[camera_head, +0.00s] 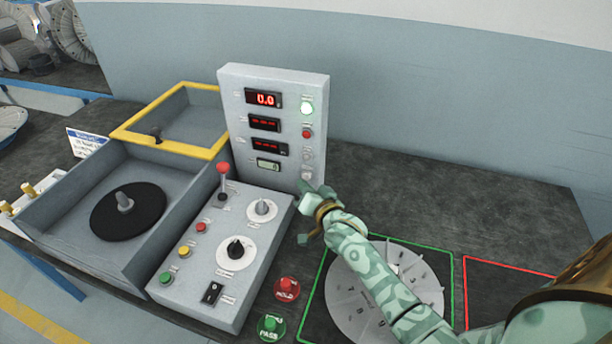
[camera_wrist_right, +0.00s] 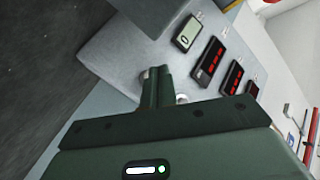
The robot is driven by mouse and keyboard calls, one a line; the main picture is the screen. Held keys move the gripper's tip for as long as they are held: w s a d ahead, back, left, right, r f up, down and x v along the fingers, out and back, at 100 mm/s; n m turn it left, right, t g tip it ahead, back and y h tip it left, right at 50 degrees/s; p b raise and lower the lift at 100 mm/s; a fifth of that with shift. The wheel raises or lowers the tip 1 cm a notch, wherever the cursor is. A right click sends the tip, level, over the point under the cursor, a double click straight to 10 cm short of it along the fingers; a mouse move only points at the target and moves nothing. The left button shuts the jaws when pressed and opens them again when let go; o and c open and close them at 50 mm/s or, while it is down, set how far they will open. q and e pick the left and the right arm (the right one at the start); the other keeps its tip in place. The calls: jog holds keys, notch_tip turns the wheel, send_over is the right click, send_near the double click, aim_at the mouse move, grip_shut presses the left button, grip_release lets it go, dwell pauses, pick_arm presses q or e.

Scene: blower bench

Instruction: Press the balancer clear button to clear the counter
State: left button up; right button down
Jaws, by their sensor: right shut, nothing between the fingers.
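The grey display panel (camera_head: 232,120) stands upright behind the control box. Its right edge carries a column of buttons; the small pale button (camera_head: 307,175) at the bottom is level with the small greenish counter display (camera_head: 268,165). Labels are too small to read. My right gripper (camera_head: 306,188) is shut and empty, its tips at the panel's lower right, close to that button. In the right wrist view the closed fingers (camera_wrist_right: 157,74) partly cover a pale round button (camera_wrist_right: 147,73); whether they touch it, I cannot tell. My left gripper is not in view.
The control box (camera_head: 195,285) has a red-knobbed lever (camera_head: 223,170) and dials. A balancer bay with a black disc (camera_head: 128,212) lies left. A bladed wheel (camera_head: 428,285) sits in the green outline under my right arm. Free bench (camera_head: 450,190) lies behind it.

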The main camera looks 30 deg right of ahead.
jog(key=shift+s+a, duration=0.1)
jog(key=shift+a, duration=0.05)
jog(key=s+a+p, duration=0.1)
jog(key=a, duration=0.1)
jog(key=s+a+p, duration=0.1)
jog(key=s, duration=0.1)
jog(key=shift+s+a, duration=0.2)
jog(key=shift+a, duration=0.15)
dwell(0.8)
